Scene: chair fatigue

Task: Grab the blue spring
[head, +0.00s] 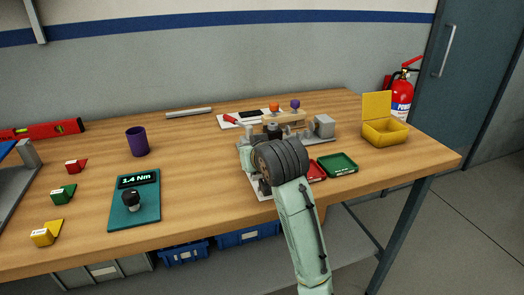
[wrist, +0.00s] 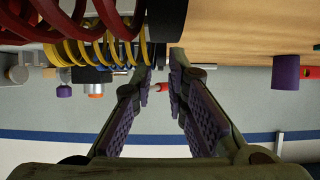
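In the head view my wrist covers the gripper and the springs.
On the wooden bench (head: 200,190) are a purple cup (head: 137,142), a teal torque gauge (head: 147,212), a green tray (head: 338,164), a partly covered red tray (head: 316,171) and an open yellow box (head: 384,131). A grey fixture (head: 324,126) stands behind my wrist.

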